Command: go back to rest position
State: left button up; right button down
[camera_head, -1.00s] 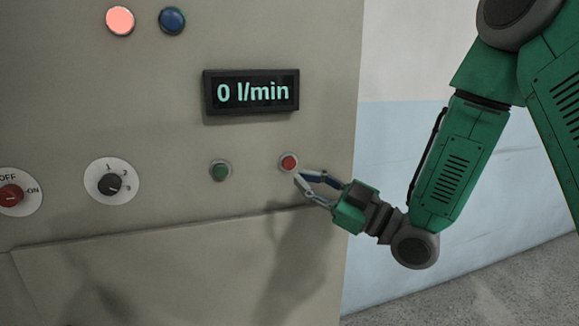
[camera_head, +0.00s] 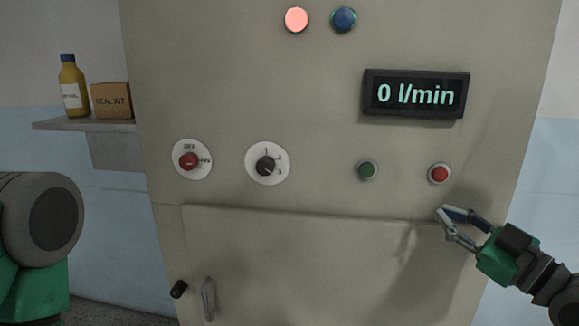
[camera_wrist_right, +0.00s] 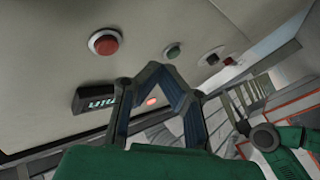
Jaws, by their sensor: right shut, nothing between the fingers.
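My right gripper (camera_head: 442,211) is in front of the panel, below and slightly right of the red button (camera_head: 439,174), apart from it. Its fingertips are together with nothing between them; the wrist view also shows the fingers (camera_wrist_right: 158,75) meeting. The red button (camera_wrist_right: 104,42) shows there at upper left. My left arm shows at the left edge of the head view, its gripper out of that picture. A green arm in the right part of the wrist view seems to be my left one; its gripper is too small and dark to read.
The grey cabinet (camera_head: 300,110) carries a green button (camera_head: 367,170), a red knob (camera_head: 188,160), a black dial (camera_head: 265,165), two lamps and a display (camera_head: 416,94) reading 0 l/min. A shelf (camera_head: 85,125) at left holds a yellow bottle (camera_head: 72,85) and a box (camera_head: 111,99).

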jog(key=s+a+f+m+g+h, duration=0.1)
jog(key=s+f+m+g+h, duration=0.25)
jog(key=f, duration=0.95)
jog(key=s+a+f+m+g+h, duration=0.15)
jog(key=f+g, duration=0.25)
jog(key=f, duration=0.8)
jog(key=s+f+m+g+h, duration=0.2)
jog(key=s+f+g, duration=0.2)
jog(key=s+f, duration=0.4)
jog(key=s+f+m+g+h+b, duration=0.1)
jog(key=s+f+g, duration=0.4)
jog(key=s, duration=1)
notch_tip(320, 180, down, 4)
jog(key=shift+s+r+m+h+b, duration=0.15)
jog(key=shift+s+m+h+b, duration=0.3)
jog(key=shift+m, duration=0.35)
jog(key=shift+w+g, duration=0.25)
